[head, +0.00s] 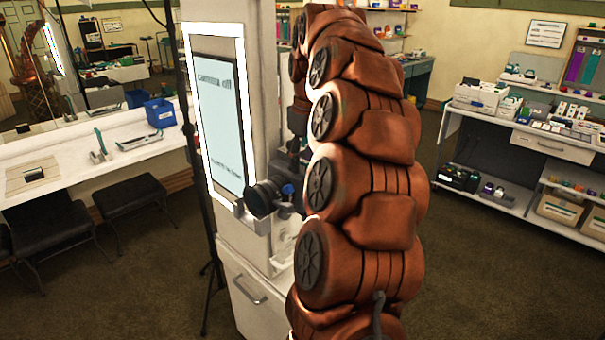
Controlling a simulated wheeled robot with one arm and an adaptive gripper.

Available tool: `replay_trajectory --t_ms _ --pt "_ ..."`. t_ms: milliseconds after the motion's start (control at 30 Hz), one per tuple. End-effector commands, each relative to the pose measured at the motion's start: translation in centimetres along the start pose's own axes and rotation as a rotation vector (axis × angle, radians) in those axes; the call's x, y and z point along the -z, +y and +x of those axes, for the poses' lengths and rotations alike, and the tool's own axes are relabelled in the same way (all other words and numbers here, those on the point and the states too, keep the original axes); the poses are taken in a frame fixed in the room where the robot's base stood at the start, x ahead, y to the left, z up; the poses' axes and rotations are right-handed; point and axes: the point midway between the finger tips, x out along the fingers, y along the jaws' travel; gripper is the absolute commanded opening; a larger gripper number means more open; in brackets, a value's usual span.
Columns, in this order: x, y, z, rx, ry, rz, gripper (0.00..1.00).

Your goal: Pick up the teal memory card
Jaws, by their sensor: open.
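I cannot make out the teal memory card in the head view. Small teal and green items (516,73) show on the far right shelving, too small to identify. My copper-coloured, segmented arm rises through the middle of the picture and hides part of the booth behind it. I cannot see my gripper's fingers.
A white booth column (257,297) with a lit screen (218,115) stands left of my arm, with a black camera-like device (265,198) beside it. A white counter (70,172) with a blue bin (160,113) and stools (130,196) is at left. Stocked shelving (553,145) is at right. Carpet (480,275) is clear between.

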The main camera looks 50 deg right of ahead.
Motion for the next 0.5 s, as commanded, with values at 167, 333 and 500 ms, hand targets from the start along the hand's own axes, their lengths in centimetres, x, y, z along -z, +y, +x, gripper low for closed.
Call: replay_trajectory --t_ms 167,333,500 --pt "0.02 0.01 0.01 0.000 0.000 0.000 0.41" --pt "0.03 0.01 0.01 0.000 0.000 0.000 0.23" --pt "0.03 0.01 0.02 0.000 0.000 0.000 0.05"
